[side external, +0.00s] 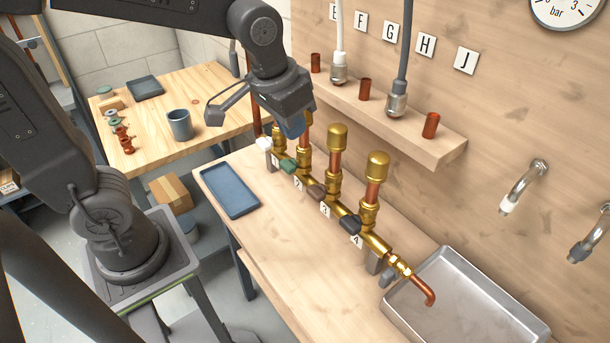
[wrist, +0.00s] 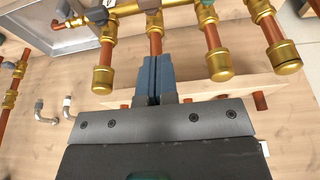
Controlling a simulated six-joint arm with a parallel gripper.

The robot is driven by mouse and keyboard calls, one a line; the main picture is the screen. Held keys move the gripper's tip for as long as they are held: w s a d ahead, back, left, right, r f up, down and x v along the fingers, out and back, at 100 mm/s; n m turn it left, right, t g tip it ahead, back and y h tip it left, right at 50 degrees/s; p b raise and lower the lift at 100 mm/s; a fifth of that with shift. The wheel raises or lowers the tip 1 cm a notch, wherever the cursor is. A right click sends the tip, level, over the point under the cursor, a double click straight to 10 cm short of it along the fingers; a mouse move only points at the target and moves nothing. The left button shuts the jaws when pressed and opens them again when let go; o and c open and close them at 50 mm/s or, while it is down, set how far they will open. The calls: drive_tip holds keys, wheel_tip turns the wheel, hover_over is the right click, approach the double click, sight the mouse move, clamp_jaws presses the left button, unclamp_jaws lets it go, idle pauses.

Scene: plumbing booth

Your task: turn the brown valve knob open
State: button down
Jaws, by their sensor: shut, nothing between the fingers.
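The brown valve knob (side external: 316,191) sits on the brass manifold (side external: 335,208) at the third riser, above the plate marked 3. In the side view it lies between the green knob (side external: 288,166) and the dark knob (side external: 350,223). My gripper (side external: 292,128) is above the far part of the manifold, up from the brown knob and apart from it. In the wrist view my gripper's blue fingers (wrist: 152,62) are shut together and empty. They cover part of one copper riser there.
Risers with brass caps (side external: 378,165) stand close around the gripper. A wall shelf (side external: 435,152) with hanging hoses is behind them. A metal tray (side external: 450,290) lies at the right end, and a blue tray (side external: 230,188) lies left of the manifold. The bench front is clear.

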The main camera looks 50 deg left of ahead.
sight(309, 186)
drive_tip(key=x, duration=1.2)
drive_tip(key=shift+s+f, duration=0.25)
drive_tip(key=shift+f, duration=0.75)
drive_tip(key=shift+a+f, duration=0.45)
drive_tip(key=shift+a, duration=0.2)
drive_tip(key=h, duration=0.1)
drive_tip(key=f+h, duration=0.1)
drive_tip(key=h, duration=0.1)
drive_tip(key=shift+a+f, duration=0.1)
drive_tip(key=shift+a, duration=0.25)
drive_tip(key=shift+f, duration=0.1)
drive_tip(key=shift+a+f, duration=0.1)
drive_tip(key=shift+f, duration=0.45)
idle(1.3)
